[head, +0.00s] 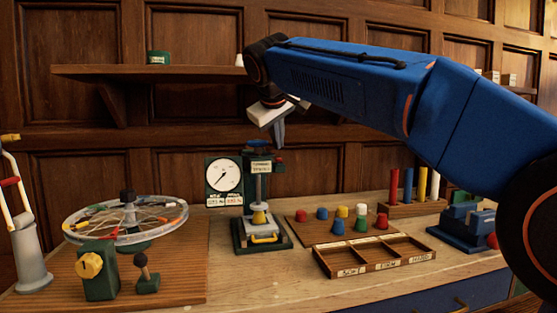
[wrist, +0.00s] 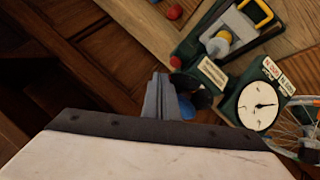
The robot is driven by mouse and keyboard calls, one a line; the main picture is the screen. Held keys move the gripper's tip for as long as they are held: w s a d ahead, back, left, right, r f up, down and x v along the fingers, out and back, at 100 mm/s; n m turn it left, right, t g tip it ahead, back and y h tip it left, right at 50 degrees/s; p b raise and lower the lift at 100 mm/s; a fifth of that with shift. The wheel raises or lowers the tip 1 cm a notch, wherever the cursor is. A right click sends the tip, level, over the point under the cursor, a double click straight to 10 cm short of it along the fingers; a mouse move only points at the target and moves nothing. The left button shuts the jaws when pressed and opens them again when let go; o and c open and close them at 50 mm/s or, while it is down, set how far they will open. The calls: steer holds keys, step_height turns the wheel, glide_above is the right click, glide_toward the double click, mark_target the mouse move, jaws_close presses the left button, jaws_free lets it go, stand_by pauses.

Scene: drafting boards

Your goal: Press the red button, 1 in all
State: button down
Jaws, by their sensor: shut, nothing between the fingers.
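A small red button (head: 279,160) sticks out at the right side of the head of the green press stand (head: 237,240). In the wrist view the red button (wrist: 175,62) shows beside the stand's labelled plate, just beyond the fingers. My gripper (head: 279,136) is shut and empty. In the head view it hangs pointing down above the button, with a gap between. In the wrist view the gripper (wrist: 158,92) shows as closed grey fingers, and the button is apart from their tips. A yellow knob (head: 259,217) sits low on the stand.
A dial gauge (head: 224,175) stands left of the press, with a spoked wheel (head: 75,232) further left. A board with coloured pegs (head: 310,235) and a divided wooden tray (head: 330,268) lie to the right. A wall shelf (head: 150,71) runs behind my arm.

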mark_target(278, 165)
step_height(278, 165, up, 4)
steer(key=shift+r, duration=0.2)
stand_by(0.3)
steer(key=shift+d, duration=0.1)
stand_by(0.4)
